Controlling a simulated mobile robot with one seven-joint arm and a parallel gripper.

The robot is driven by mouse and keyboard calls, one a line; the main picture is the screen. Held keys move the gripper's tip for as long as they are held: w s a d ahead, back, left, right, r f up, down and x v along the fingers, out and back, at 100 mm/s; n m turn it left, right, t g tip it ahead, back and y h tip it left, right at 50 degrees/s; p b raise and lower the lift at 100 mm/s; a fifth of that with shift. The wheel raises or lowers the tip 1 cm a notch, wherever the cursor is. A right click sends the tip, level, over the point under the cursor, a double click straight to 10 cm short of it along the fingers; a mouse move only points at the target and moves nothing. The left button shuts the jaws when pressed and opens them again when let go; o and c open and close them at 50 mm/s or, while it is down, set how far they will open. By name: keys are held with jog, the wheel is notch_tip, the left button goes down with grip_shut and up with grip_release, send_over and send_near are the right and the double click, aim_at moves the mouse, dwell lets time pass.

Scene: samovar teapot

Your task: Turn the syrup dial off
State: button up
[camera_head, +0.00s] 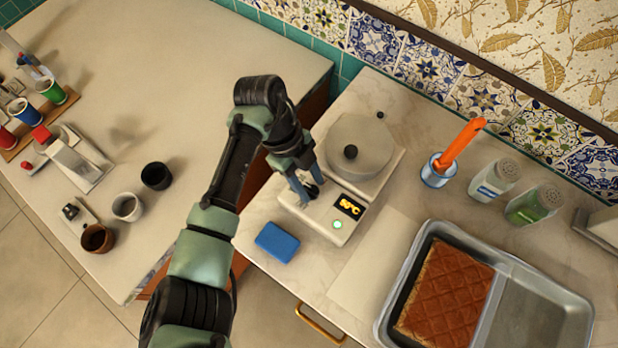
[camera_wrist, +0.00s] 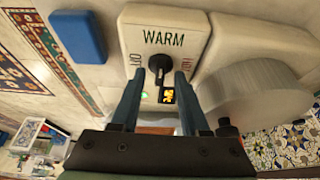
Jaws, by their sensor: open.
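The black syrup dial (camera_wrist: 158,68) sits on the white warmer panel in the wrist view, under the word WARM, with small lettering that looks like OFF on its left. It appears to point roughly toward WARM. The white warmer (camera_head: 322,222) shows in the head view with a lidded pot (camera_head: 360,146) on it, a lit yellow display (camera_head: 350,205) and a green light (camera_head: 337,224). My gripper (camera_head: 308,193) is over the panel's left part and hides the dial there. In the wrist view my gripper (camera_wrist: 159,74) is open, its fingers either side of the dial; contact is unclear.
A blue sponge-like block (camera_head: 277,242) lies at the counter's front edge beside the warmer. To the right are an orange-handled tool in a cup (camera_head: 438,170), two shakers (camera_head: 496,180) and a metal tray (camera_head: 540,305) with a brown pastry. Cups stand on the left counter.

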grip_shut()
jog(key=shift+r+n, duration=0.1)
jog(key=shift+n, duration=0.2)
dwell(0.3)
jog(key=n+p, duration=0.1)
jog(key=n+t+p, duration=0.1)
jog(key=n, duration=0.1)
jog(key=shift+s+r+t+h+p, duration=0.1)
jog(key=shift+s+t+h+p, duration=0.05)
jog(key=shift+t+h+p, duration=0.2)
jog(key=n+t+p, duration=0.1)
jog(key=n, duration=0.1)
jog(key=n+p, duration=0.2)
jog(key=n, duration=0.1)
jog(key=shift+s+t, duration=0.1)
jog(key=shift+t, duration=0.25)
jog(key=n+t+p, duration=0.1)
jog(key=n, duration=0.1)
jog(key=n+y+p, duration=0.1)
jog(key=n+p, duration=0.1)
jog(key=n, duration=0.1)
jog(key=shift+s+t, duration=0.15)
jog(key=shift+t, duration=0.25)
jog(key=shift+n+t+y+p, duration=0.55)
jog(key=shift+n+p, duration=0.45)
jog(key=shift+n, duration=1.1)
